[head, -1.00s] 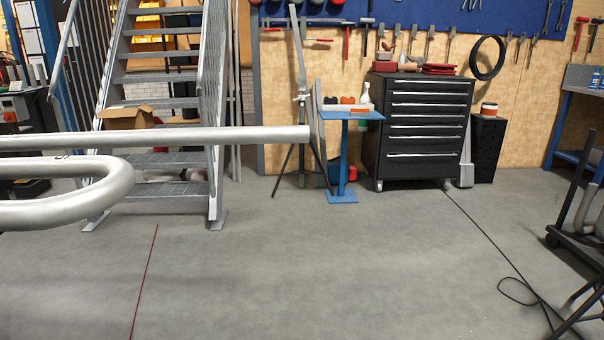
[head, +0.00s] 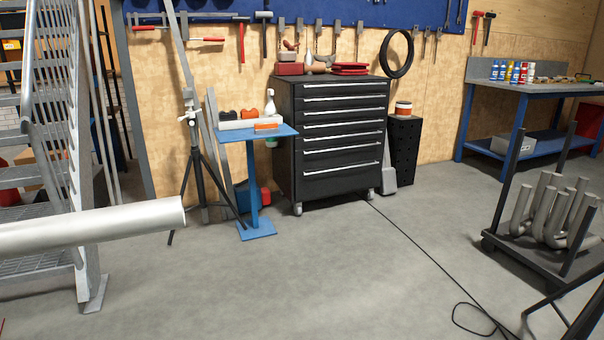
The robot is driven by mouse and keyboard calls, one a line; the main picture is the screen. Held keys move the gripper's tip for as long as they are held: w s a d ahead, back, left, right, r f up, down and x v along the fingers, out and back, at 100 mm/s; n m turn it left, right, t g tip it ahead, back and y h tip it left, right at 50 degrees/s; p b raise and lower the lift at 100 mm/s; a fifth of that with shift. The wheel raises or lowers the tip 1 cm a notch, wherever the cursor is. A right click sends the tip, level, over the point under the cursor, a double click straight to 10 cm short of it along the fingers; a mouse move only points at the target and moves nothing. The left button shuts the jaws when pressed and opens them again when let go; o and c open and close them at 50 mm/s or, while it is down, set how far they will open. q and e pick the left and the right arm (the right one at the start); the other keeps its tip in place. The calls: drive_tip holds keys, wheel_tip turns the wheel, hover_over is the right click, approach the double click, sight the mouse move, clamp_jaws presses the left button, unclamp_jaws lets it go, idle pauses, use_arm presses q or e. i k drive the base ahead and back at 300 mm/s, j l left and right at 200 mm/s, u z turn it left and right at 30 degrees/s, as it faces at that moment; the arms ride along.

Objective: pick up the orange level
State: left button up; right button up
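A small blue stand (head: 232,134) with a single post stands against the back wall, left of the black drawer cabinet. A small flat orange block (head: 266,127), which looks like the orange level, lies near the front edge of its top. Behind it lies a long pale grey piece (head: 236,123), and orange and dark items (head: 249,113) show behind that. A white spray bottle (head: 270,103) stands at the back right of the top. The orange block is too small to make out details. Neither of my grippers is in view.
A thick grey pipe (head: 95,226) juts in from the left at mid height, before the stairs (head: 60,160). A black tripod (head: 197,165) stands left of the stand. The black drawer cabinet (head: 335,135) is to its right. A cart with bent pipes (head: 550,215) is at right.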

sight(266, 127)
drive_tip(key=i+l+z, duration=0.25)
drive_tip(key=i, duration=0.55)
drive_tip(key=i+j+z, duration=0.25)
drive_tip(key=i, duration=0.55)
drive_tip(key=l, duration=0.1)
